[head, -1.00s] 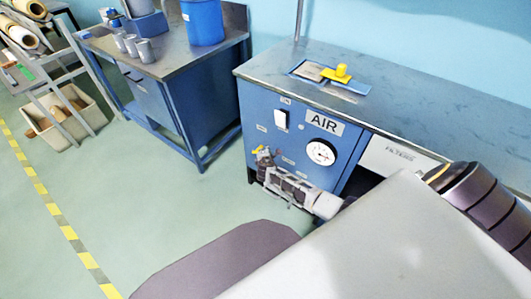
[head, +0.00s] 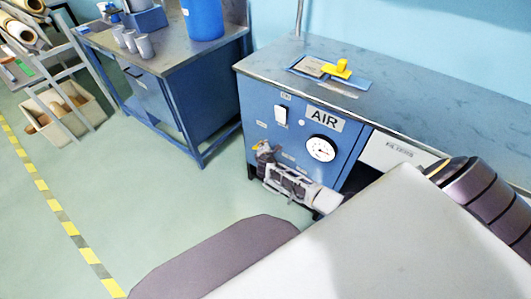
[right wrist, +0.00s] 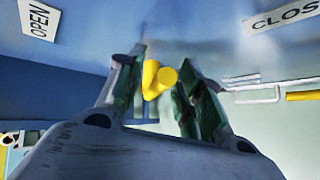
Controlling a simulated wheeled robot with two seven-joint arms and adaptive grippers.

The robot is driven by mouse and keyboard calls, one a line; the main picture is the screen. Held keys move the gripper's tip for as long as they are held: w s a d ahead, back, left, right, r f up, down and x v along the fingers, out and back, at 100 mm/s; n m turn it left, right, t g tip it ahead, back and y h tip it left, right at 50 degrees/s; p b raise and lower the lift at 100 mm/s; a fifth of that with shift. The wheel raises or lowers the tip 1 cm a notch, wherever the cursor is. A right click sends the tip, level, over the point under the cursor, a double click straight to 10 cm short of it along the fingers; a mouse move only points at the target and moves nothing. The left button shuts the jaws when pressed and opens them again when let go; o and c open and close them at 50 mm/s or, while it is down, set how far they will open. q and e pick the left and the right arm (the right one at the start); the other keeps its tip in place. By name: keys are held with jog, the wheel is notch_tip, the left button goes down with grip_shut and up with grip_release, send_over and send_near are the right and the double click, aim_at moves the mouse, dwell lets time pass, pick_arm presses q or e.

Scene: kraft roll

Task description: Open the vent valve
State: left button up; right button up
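The yellow valve handle (right wrist: 152,80) sits between the two fingers of my right gripper (right wrist: 160,88) in the right wrist view. An OPEN label (right wrist: 39,19) is at the upper left and a partly cut-off CLOSED label (right wrist: 284,16) at the upper right. In the head view my right gripper (head: 264,150) is at the lower left front of the blue AIR cabinet (head: 262,98), hiding most of the valve. My left gripper is not in view.
The cabinet front carries a pressure gauge (head: 321,148), a white switch (head: 282,115) and an AIR sign (head: 325,119). A second blue bench (head: 165,70) is to the left, with open floor between.

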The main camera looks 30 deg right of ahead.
jog(key=shift+s, duration=0.1)
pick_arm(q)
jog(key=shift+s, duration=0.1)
pick_arm(e)
jog(key=v, duration=1.1)
jog(key=shift+s+a+r, duration=0.2)
jog(key=shift+s+a, duration=0.05)
jog(key=shift+a, duration=0.05)
dwell(0.3)
jog(key=shift+f, duration=0.1)
dwell(0.4)
